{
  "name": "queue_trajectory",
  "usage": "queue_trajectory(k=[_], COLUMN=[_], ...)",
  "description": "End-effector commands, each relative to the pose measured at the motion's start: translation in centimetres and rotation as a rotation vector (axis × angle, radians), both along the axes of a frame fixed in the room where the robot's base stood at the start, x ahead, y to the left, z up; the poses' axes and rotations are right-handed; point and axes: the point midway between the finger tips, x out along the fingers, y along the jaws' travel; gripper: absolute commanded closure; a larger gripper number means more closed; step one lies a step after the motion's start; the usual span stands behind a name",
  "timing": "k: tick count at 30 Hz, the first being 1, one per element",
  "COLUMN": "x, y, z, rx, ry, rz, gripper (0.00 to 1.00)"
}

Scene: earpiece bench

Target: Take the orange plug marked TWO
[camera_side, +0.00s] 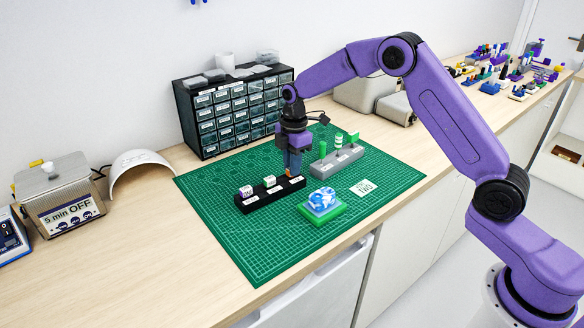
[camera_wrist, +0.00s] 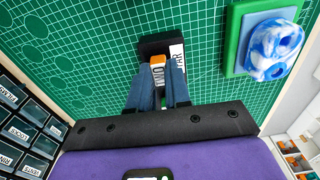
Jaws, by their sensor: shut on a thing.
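The orange plug (camera_wrist: 157,61) is between my gripper's fingers in the wrist view, with a white label whose sideways lettering seems to read TWO. My gripper (camera_side: 291,173) points down at the right end of the black rack (camera_side: 263,198) in the side view, shut on the plug. The fingers hide most of the plug, and I cannot tell whether its lower end is still in the rack. Two other pale-labelled plugs stand in the rack: one with purple (camera_side: 246,191) at the left and one with green (camera_side: 270,181) in the middle.
A grey rack (camera_side: 338,161) with green and striped plugs stands behind to the right. A blue-white ear model (camera_side: 322,198) on a green base and a white card (camera_side: 364,187) lie in front. A drawer cabinet (camera_side: 207,130) stands behind. The mat's front left (camera_side: 262,245) is clear.

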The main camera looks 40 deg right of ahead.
Motion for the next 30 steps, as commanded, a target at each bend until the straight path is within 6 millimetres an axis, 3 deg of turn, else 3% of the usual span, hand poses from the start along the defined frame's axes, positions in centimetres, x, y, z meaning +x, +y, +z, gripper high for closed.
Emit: queue_trajectory(k=[30], x=[0.0], y=[0.0], z=[2.2], rx=[0.0], ry=[-0.001], rz=[0.0], gripper=[1.0])
